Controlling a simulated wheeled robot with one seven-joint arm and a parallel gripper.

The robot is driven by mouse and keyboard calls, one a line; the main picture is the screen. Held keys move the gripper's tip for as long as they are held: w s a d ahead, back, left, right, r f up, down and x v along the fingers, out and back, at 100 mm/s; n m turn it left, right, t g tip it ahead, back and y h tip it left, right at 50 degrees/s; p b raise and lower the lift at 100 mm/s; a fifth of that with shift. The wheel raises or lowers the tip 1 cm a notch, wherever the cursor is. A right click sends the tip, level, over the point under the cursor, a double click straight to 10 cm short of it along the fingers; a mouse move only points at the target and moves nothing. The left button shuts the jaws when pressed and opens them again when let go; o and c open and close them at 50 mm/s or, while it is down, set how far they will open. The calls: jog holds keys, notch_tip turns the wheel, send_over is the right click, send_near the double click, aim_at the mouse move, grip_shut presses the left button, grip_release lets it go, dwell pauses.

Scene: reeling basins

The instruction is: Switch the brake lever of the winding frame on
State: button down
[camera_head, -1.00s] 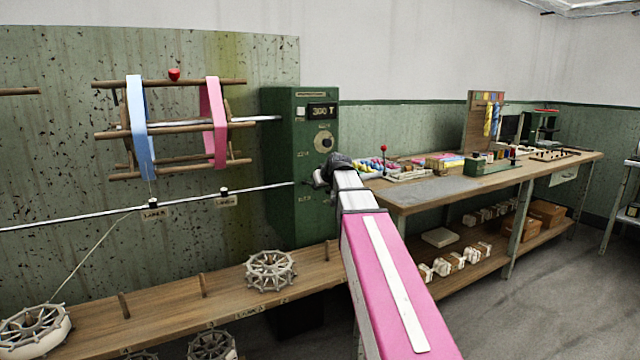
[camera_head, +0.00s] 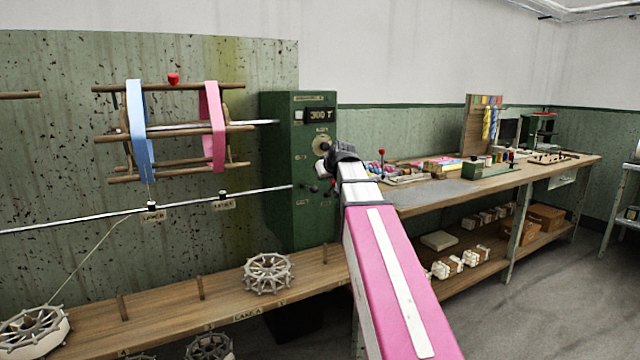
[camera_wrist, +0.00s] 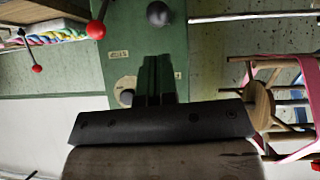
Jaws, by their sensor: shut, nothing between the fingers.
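The winding frame (camera_head: 128,133) carries a blue and a pink band, with a green control box (camera_head: 285,165) at its right. The box front has a display, a dial and small levers (camera_head: 313,189) low down. In the wrist view, which is turned over, a red-balled lever (camera_wrist: 96,28) and a dark ball knob (camera_wrist: 158,13) stand out from the box. I cannot read which label says brake. My gripper (camera_head: 323,162) is shut and empty in front of the box, near the dial. Its fingers (camera_wrist: 157,78) point at the box face, apart from both knobs.
A workbench (camera_head: 440,194) with several small items stands to the right, including another red-knobbed lever (camera_head: 382,153). A wooden shelf (camera_head: 180,307) with spoked reels (camera_head: 268,273) runs below the winding frame. A metal rod (camera_head: 90,221) crosses in front of the panel.

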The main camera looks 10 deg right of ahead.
jog(key=f+v, duration=0.1)
jog(key=v, duration=0.5)
jog(key=shift+s, duration=0.35)
jog(key=shift+d, duration=0.1)
jog(key=s+a+f+m+g+h, duration=0.1)
jog(key=s+f+g, duration=0.2)
jog(key=s+f, duration=0.4)
jog(key=s+a+f+m+g+h, duration=0.1)
jog(key=s+f+g, duration=0.2)
jog(key=f, duration=2.1)
jog(key=s+a+f+m+g, duration=0.1)
jog(key=s+f+g, duration=0.3)
jog(key=s+f, duration=0.7)
notch_tip(320, 180, down, 5)
jog(key=shift+s+a+r+m+h, duration=0.15)
jog(key=shift+s+a+m+h, duration=0.2)
jog(key=shift+a+m+h, duration=0.05)
